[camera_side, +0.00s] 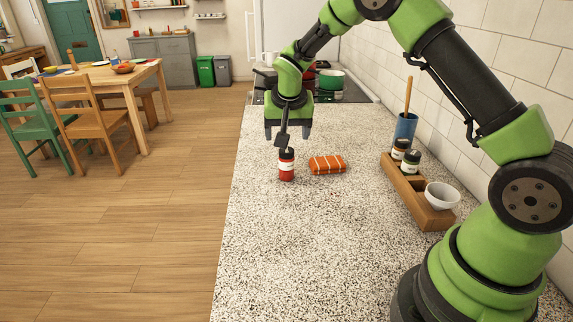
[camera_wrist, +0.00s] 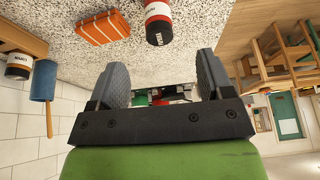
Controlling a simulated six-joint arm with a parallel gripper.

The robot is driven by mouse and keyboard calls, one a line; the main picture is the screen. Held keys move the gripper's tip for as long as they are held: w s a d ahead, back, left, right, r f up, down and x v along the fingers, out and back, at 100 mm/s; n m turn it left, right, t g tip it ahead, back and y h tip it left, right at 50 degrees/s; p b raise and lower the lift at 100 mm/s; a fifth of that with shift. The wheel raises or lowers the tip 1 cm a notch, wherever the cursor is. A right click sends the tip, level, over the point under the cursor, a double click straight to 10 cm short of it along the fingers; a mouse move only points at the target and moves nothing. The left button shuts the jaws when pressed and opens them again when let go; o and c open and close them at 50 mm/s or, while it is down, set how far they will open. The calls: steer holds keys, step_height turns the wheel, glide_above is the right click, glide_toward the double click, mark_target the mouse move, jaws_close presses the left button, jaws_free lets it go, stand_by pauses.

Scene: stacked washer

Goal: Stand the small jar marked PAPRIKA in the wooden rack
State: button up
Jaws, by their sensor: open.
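A small red jar (camera_side: 286,168) with a black lid and a white label stands upright on the speckled counter; its label is too small to read. In the wrist view the jar (camera_wrist: 158,24) lies just beyond my fingertips, between their lines. My gripper (camera_side: 288,136) is open and empty, pointing down above and close to the jar; both fingers show in the wrist view (camera_wrist: 162,62). The wooden rack (camera_side: 433,216) is at the right by the tiled wall. It holds two dark-lidded jars (camera_side: 410,163) toward its far end, with a white bowl (camera_side: 441,196) at its near end.
An orange, white-striped packet (camera_side: 327,165) lies just right of the red jar. A blue cup (camera_side: 404,131) with a wooden handle stands behind the rack. A stove with pots (camera_side: 331,80) is at the far end. The near counter is clear; its left edge drops to the floor.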

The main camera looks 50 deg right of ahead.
mark_target(287, 152)
steer(key=x, duration=0.6)
steer(key=shift+w+d+f, duration=0.1)
steer(key=shift+f, duration=0.2)
steer(key=shift+d+x, duration=0.2)
steer(key=shift+x, duration=1.1)
steer(key=shift+d+x, duration=0.25)
steer(key=shift+x, duration=1.05)
steer(key=shift+w+r, duration=0.2)
steer(key=c, duration=1)
